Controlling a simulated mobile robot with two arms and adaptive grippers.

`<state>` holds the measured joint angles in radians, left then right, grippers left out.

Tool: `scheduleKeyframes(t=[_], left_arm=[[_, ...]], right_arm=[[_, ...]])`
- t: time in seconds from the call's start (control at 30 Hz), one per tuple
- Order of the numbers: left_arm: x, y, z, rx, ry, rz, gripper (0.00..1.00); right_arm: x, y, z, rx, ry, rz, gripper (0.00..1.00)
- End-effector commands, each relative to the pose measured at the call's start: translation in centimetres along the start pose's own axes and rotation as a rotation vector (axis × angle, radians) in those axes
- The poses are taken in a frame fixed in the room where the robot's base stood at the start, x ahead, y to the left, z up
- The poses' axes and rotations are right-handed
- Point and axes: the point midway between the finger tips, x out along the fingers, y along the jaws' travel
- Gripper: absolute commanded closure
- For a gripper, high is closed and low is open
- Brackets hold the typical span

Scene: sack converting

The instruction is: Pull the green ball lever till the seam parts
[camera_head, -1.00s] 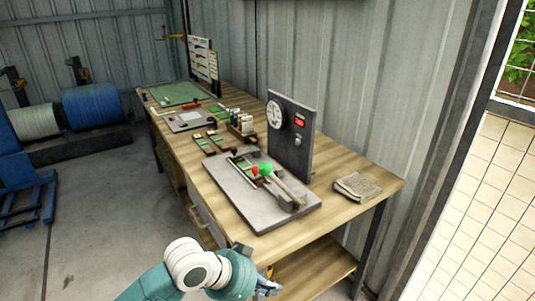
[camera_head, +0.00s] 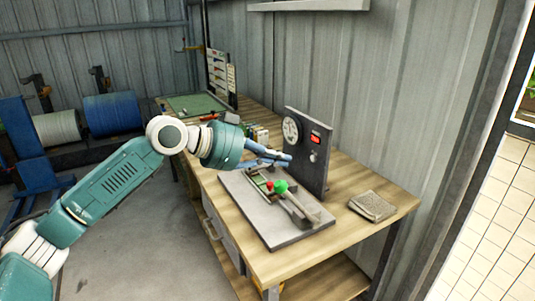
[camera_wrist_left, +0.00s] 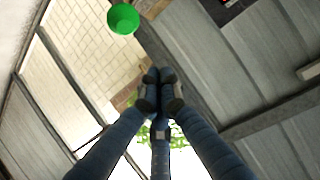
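The lever's green ball (camera_head: 280,186) stands on the grey plate (camera_head: 262,222) of the bench device, just right of a red ball (camera_head: 269,185). It also shows in the left wrist view, where the green ball (camera_wrist_left: 122,18) is at the top, apart from the fingers. My left gripper (camera_head: 288,157) is above and behind the green ball in the head view, before the gauge panel. In the wrist view the left gripper (camera_wrist_left: 160,92) has its fingertips together with nothing between them. The seam is too small to make out. My right gripper is not in view.
The upright panel (camera_head: 308,148) with a dial and red display stands behind the plate. A stack of sacks (camera_head: 372,206) lies on the bench (camera_head: 340,238) at right. A green mat (camera_head: 195,104) lies at the far end.

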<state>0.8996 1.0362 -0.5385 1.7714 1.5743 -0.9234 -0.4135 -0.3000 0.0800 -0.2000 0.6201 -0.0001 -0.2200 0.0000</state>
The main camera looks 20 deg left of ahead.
Motion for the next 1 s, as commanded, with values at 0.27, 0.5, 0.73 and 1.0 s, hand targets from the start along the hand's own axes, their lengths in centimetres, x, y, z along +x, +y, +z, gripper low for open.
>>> scheduleKeyframes(t=[0.27, 0.5, 0.73, 1.0], left_arm=[[4.5, -0.1, 0.9, -0.003, -0.007, -0.002, 1.0], [3.5, 0.0, 3.4, 0.0, -0.002, -0.001, 1.0], [3.4, 0.0, 3.9, 0.0, -0.001, 0.0, 1.0], [3.5, 0.1, 4.0, 0.0, 0.002, -0.001, 1.0]], right_arm=[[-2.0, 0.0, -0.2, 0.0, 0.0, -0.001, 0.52], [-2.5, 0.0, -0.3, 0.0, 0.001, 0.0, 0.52], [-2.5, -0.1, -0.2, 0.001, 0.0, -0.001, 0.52], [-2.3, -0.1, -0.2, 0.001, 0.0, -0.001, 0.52]])
